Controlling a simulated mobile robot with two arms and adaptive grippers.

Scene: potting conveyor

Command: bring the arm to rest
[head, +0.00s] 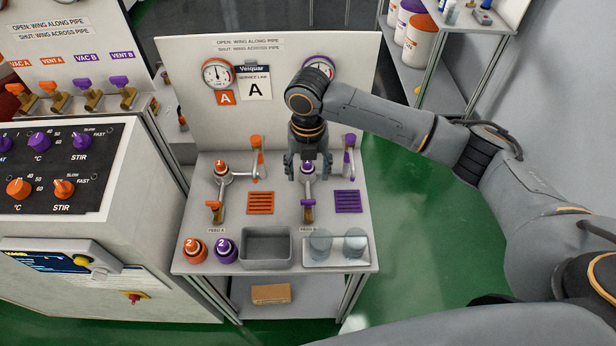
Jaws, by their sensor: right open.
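My right arm reaches in from the right over the bench (220,250). My right gripper (308,172) points down with its fingers apart and looks empty. It is over the purple-marked pipe and valve on the bench's right half, and partly hides that pipework. The purple valve handle (307,192) shows just below the fingers in the picture. I cannot tell whether the fingers touch the pipework. My left gripper is not in view.
Orange pipework (221,170) stands on the bench's left half. At the front are orange (194,250) and purple (225,249) containers marked 2, a grey bin (266,247) and two clear beakers (320,243) on a white tray. The back panel (180,80) with gauges rises behind my gripper.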

